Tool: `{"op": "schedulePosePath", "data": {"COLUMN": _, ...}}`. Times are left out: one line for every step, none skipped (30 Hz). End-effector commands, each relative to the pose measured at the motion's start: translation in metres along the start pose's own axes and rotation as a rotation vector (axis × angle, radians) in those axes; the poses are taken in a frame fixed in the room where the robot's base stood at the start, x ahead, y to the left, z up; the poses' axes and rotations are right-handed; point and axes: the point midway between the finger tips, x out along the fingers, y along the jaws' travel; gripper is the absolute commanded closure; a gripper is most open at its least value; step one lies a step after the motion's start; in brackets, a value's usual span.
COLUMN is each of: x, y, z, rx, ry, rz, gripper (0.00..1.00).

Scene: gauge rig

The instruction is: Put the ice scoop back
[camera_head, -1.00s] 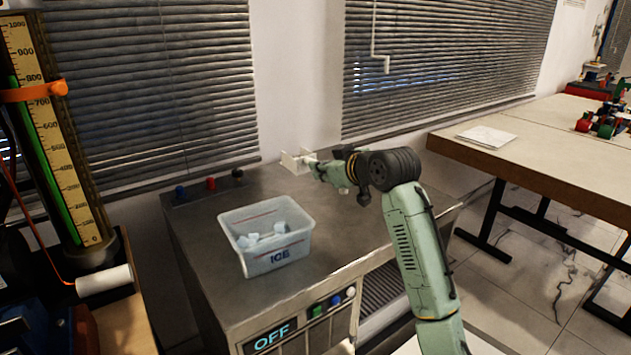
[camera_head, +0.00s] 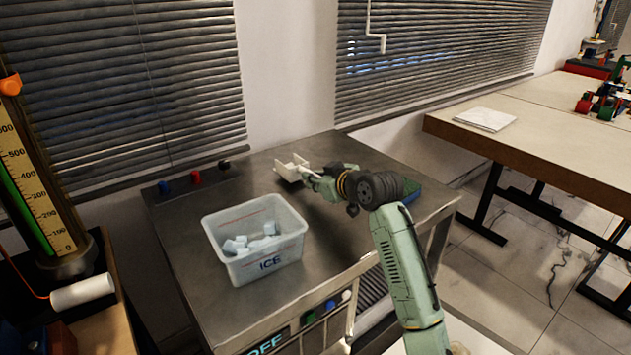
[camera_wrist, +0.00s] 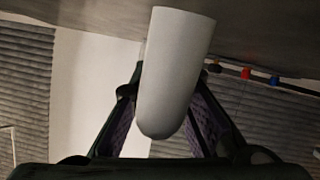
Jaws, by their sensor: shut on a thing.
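The white ice scoop (camera_head: 290,169) is at the end of my gripper (camera_head: 308,176), above the back part of the steel machine top in the head view. My gripper is shut on the scoop's handle. In the wrist view the pale rounded handle (camera_wrist: 172,80) runs between the fingers of my gripper (camera_wrist: 168,115). Whether the scoop touches the steel top, I cannot tell. The clear ice bin (camera_head: 265,262), marked ICE and holding several ice cubes, stands on the machine to the left of my gripper and nearer the camera.
The steel machine top (camera_head: 345,232) is clear between the bin and my arm. A blue and green item (camera_head: 411,191) lies beyond my wrist, partly hidden. Blue, red and black knobs line the back left edge. A table (camera_head: 545,140) stands at the right.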

Motion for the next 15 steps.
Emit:
{"op": "schedulePosePath", "data": {"x": 0.002, "y": -0.001, "z": 0.006, "rx": 0.003, "ry": -0.001, "rz": 0.001, "gripper": 1.0}}
{"op": "schedulePosePath", "data": {"x": 0.003, "y": -0.001, "z": 0.01, "rx": 0.002, "ry": 0.0, "rz": 0.001, "gripper": 1.0}}
{"op": "schedulePosePath", "data": {"x": 0.004, "y": -0.002, "z": 0.013, "rx": 0.001, "ry": 0.0, "rz": 0.002, "gripper": 1.0}}
{"op": "schedulePosePath", "data": {"x": 0.005, "y": -0.003, "z": 0.013, "rx": 0.0, "ry": 0.001, "rz": 0.002, "gripper": 1.0}}
{"op": "schedulePosePath", "data": {"x": 0.005, "y": -0.003, "z": 0.014, "rx": -0.001, "ry": 0.001, "rz": 0.002, "gripper": 1.0}}
{"op": "schedulePosePath", "data": {"x": 0.005, "y": -0.003, "z": 0.014, "rx": -0.002, "ry": 0.001, "rz": 0.002, "gripper": 1.0}}
{"op": "schedulePosePath", "data": {"x": 0.005, "y": -0.003, "z": 0.014, "rx": -0.002, "ry": 0.001, "rz": 0.002, "gripper": 1.0}}
{"op": "schedulePosePath", "data": {"x": 0.005, "y": -0.003, "z": 0.014, "rx": -0.002, "ry": 0.001, "rz": 0.002, "gripper": 1.0}}
{"op": "schedulePosePath", "data": {"x": 0.005, "y": -0.003, "z": 0.014, "rx": -0.001, "ry": 0.001, "rz": 0.001, "gripper": 1.0}}
{"op": "schedulePosePath", "data": {"x": 0.006, "y": -0.003, "z": 0.014, "rx": -0.001, "ry": 0.001, "rz": 0.001, "gripper": 1.0}}
{"op": "schedulePosePath", "data": {"x": 0.006, "y": -0.003, "z": 0.014, "rx": -0.001, "ry": 0.001, "rz": 0.001, "gripper": 1.0}}
{"op": "schedulePosePath", "data": {"x": 0.006, "y": -0.004, "z": 0.016, "rx": -0.001, "ry": 0.001, "rz": 0.001, "gripper": 1.0}}
{"op": "schedulePosePath", "data": {"x": 0.007, "y": -0.004, "z": 0.017, "rx": -0.001, "ry": 0.001, "rz": 0.001, "gripper": 1.0}}
{"op": "schedulePosePath", "data": {"x": 0.007, "y": -0.004, "z": 0.018, "rx": 0.0, "ry": 0.001, "rz": 0.001, "gripper": 1.0}}
{"op": "schedulePosePath", "data": {"x": 0.007, "y": -0.004, "z": 0.017, "rx": -0.001, "ry": 0.001, "rz": 0.001, "gripper": 0.83}}
